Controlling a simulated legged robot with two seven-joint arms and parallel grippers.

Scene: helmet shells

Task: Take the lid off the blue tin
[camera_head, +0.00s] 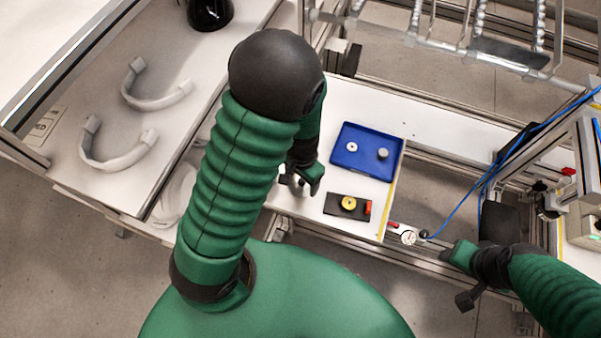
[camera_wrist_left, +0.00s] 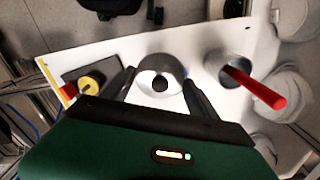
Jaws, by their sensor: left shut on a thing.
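My left gripper (camera_head: 302,184) points down at the white table, left of the blue tray. In the left wrist view, its two dark fingers (camera_wrist_left: 160,92) are shut on a round, lid-like thing (camera_wrist_left: 146,78) with a pale top and a black knob. Its lower part is hidden, and I cannot tell whether it rests on a tin. No blue tin can be made out in either view. My right gripper (camera_head: 468,275) is at the lower right, away from the table; its fingers are unclear.
A blue tray (camera_head: 367,168) holds two small round pieces. A black plate (camera_head: 335,205) with a yellow disc (camera_head: 349,203) lies in front of it. A red stick (camera_wrist_left: 255,88) stands in a round holder nearby. Pale curved shells (camera_head: 118,158) lie at the left.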

